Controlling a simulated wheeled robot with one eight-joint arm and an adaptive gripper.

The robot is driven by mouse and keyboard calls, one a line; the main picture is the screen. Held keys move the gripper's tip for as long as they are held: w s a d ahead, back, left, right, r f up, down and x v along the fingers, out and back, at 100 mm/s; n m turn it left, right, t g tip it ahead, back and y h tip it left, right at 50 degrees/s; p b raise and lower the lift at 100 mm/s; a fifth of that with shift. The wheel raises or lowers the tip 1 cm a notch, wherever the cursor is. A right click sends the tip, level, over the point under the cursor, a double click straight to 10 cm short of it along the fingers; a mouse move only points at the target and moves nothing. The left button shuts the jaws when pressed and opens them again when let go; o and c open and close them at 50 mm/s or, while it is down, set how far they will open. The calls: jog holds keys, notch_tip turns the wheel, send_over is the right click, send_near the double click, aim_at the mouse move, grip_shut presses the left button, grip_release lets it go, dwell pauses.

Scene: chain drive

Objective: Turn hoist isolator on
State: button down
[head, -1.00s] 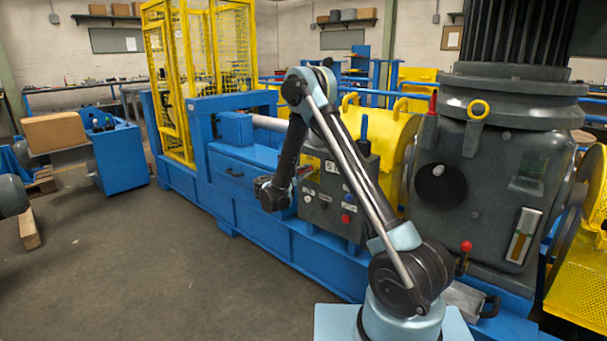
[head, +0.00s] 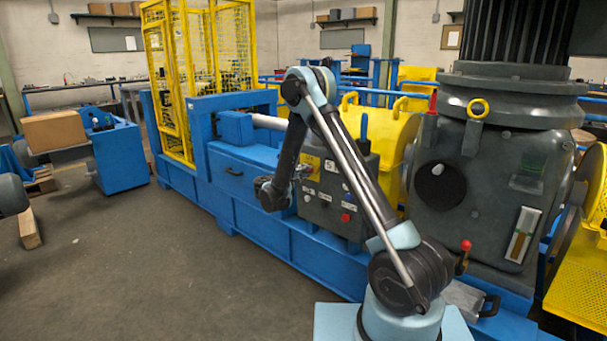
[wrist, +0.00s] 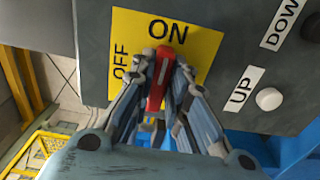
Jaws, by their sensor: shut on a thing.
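The hoist isolator has a red handle (wrist: 157,80) on a yellow plate (wrist: 205,45) marked ON at the top and OFF at the left in the wrist view. The handle lies lengthwise, its upper end just below the word ON. My gripper (wrist: 160,75) has a finger on each side of the handle and is shut on it. In the head view my gripper (head: 300,173) is at the upper left of the grey control box (head: 325,210), beside the yellow plate (head: 311,163). The handle is hidden there.
A white button (wrist: 269,99) beside the UP label and part of another by DOWN are right of the plate.

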jog(key=shift+s+f, duration=0.1)
jog(key=shift+f, duration=0.05)
jog(key=c, duration=1.6)
grip_release()
jog(key=shift+o, duration=0.2)
jog(key=v, duration=1.2)
